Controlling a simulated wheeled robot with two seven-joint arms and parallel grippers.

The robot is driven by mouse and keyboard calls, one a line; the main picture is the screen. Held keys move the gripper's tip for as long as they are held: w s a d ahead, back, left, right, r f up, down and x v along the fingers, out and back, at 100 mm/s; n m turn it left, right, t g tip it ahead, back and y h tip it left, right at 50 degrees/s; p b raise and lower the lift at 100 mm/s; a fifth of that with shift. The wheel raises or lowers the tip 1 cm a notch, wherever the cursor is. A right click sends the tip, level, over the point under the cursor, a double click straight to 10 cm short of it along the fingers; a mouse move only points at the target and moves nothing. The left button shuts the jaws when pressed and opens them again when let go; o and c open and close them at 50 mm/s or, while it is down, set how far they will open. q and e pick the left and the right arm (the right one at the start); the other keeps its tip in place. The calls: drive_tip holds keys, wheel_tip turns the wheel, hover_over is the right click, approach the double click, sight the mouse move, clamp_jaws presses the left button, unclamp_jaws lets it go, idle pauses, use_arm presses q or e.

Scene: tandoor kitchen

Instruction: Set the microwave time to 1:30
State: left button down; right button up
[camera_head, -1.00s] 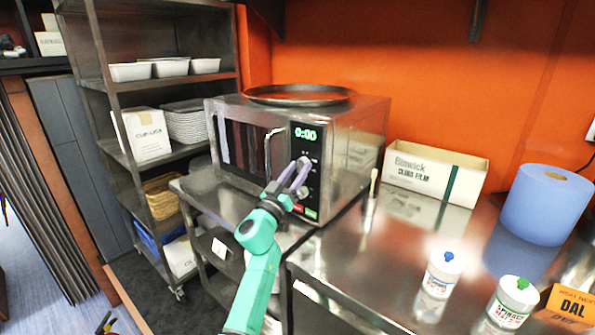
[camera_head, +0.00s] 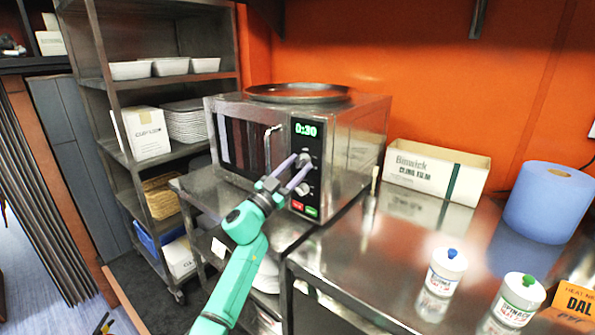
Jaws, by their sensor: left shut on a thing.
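The steel microwave (camera_head: 350,140) stands on a steel table, its control panel on the right of its front. Its green display (camera_head: 306,129) reads 0:30. My left gripper (camera_head: 298,168) reaches the panel from the lower left, its purple fingers shut on the upper knob (camera_head: 305,159), which they partly hide. A second knob (camera_head: 303,190) sits below, close to the fingers. A red button (camera_head: 298,205) and a green button (camera_head: 312,211) are at the panel's bottom. The door handle (camera_head: 268,148) is left of the panel. My right gripper is not in view.
A round dark tray (camera_head: 298,92) lies on the microwave. The steel counter (camera_head: 385,255) at right holds a cling film box (camera_head: 432,172), a blue roll (camera_head: 548,203) and two white bottles. A shelf rack (camera_head: 120,80) stands at left.

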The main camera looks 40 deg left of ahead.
use_arm(q)
drive_tip(key=m+h, duration=0.1)
drive_tip(key=m, duration=0.2)
drive_tip(key=m+g+h+b, duration=0.1)
drive_tip(key=m+h, duration=0.1)
drive_tip(key=m, duration=0.1)
drive_tip(key=m+h, duration=0.1)
drive_tip(key=m, duration=0.2)
drive_tip(key=shift+a+g+b, duration=0.25)
drive_tip(key=shift+g+b, duration=0.1)
drive_tip(key=shift+g, duration=0.05)
drive_tip(key=m+g+h, duration=0.1)
drive_tip(key=m, duration=0.2)
drive_tip(key=m+g+h+b, duration=0.1)
drive_tip(key=m, duration=0.3)
drive_tip(key=shift+r+g, duration=0.1)
drive_tip(key=shift+g, duration=0.2)
drive_tip(key=shift+c, duration=1.8)
unclamp_jaws()
drive_tip(key=shift+s+a, duration=0.1)
drive_tip(key=shift+s, duration=0.05)
drive_tip(key=shift+s+a, duration=0.15)
drive_tip(key=shift+s, duration=0.1)
drive_tip(key=b+v, duration=0.3)
drive_tip(key=v, duration=1)
drive_tip(key=shift+s, duration=0.3)
